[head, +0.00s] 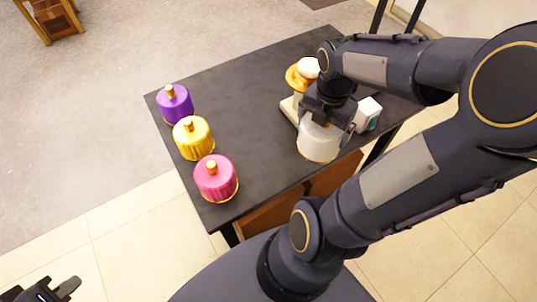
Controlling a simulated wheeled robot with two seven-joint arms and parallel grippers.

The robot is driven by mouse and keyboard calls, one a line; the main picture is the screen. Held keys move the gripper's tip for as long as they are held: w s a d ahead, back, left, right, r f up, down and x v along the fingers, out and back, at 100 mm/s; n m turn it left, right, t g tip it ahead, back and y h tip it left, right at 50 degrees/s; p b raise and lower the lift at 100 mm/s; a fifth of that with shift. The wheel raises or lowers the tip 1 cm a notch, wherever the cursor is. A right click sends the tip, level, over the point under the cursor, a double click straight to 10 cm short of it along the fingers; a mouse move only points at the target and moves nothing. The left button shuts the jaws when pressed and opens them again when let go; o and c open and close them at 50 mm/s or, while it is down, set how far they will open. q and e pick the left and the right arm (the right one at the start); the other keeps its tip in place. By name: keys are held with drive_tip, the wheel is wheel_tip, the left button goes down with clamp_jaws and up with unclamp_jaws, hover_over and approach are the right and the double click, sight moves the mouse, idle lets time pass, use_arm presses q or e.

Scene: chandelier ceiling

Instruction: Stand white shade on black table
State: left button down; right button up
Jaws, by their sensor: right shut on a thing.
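The white shade (318,143) is a pale, rounded cylinder with a gold rim at its bottom. It is upright at the front right of the black table (258,108), close to the front edge. My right gripper (327,117) comes down from above and is shut on the shade, hiding its top. I cannot tell whether the shade's base touches the table. My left gripper (58,289) is at the lower left corner, over the floor and far from the table. Its fingers look apart and empty.
Purple (175,104), yellow (193,139) and pink (215,179) shades with gold knobs stand along the table's left side. A gold-and-white object (301,74) is behind my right gripper, partly hidden. A white box (367,114) is to its right. The table's middle is clear.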

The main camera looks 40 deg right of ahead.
drive_tip(key=shift+w+a+f+b, duration=0.2)
drive_tip(key=shift+w+a+f, duration=1.05)
drive_tip(key=shift+w+f, duration=0.8)
drive_tip(key=shift+w+a+f+b, duration=0.25)
drive_tip(key=shift+w+a+f, duration=0.95)
drive_tip(key=shift+w+f, duration=0.85)
drive_tip(key=shift+w+a+f+b, duration=0.2)
drive_tip(key=shift+w+a+f, duration=1.3)
drive_tip(key=shift+f, duration=0.85)
drive_tip(key=shift+w+d, duration=0.2)
drive_tip(key=shift+d, duration=0.05)
